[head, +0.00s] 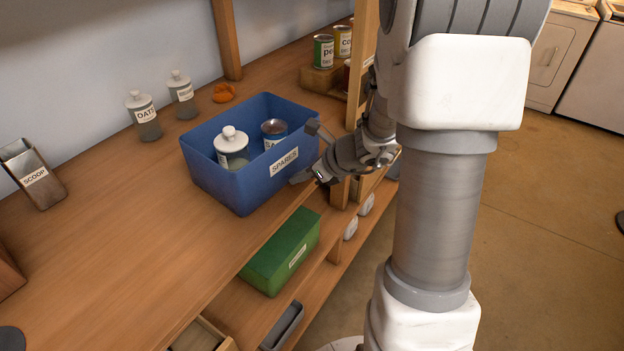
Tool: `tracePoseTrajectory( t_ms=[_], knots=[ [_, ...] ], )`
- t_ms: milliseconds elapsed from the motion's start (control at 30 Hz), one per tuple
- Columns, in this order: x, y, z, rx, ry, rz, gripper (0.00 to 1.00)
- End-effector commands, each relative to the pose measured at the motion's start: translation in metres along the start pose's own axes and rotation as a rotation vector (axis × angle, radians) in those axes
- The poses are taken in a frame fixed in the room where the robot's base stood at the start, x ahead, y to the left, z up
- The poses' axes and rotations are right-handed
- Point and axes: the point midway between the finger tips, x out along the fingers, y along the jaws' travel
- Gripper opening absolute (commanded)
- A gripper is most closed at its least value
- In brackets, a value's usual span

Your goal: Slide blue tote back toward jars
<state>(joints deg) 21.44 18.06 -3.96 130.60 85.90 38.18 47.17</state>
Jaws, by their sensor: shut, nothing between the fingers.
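The blue tote (225,187) sits on the wooden shelf top with its "SPARES" label facing the front edge. My gripper (302,178) is shut and empty at the tote's front right, by the label side. Whether it touches the tote wall I cannot tell.
An orange item (223,93) lies behind the tote, right of the jars. A metal scoop holder (33,174) stands at left. Cans (323,52) sit at back right near a wooden post (362,62). A green bin (283,254) is on the lower shelf. The shelf left of the tote is clear.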

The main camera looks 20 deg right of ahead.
Motion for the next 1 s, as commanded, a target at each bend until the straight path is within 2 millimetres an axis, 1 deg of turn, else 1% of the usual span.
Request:
tracePoseTrajectory(
  t_ms=[367,467,567,800,900,1000],
  knots=[
    [0.002,0.000,0.002,-0.001,0.000,-0.001,0.00],
    [0.007,0.000,0.007,-0.004,0.000,0.000,0.00],
    [0.021,0.000,0.021,-0.006,-0.001,0.003,0.00],
    [0.071,0.001,0.073,-0.005,-0.001,0.004,0.00],
    [0.090,0.001,0.093,-0.005,-0.001,0.004,0.00],
    [0.104,0.001,0.107,-0.004,0.000,0.003,0.00]
  ],
)
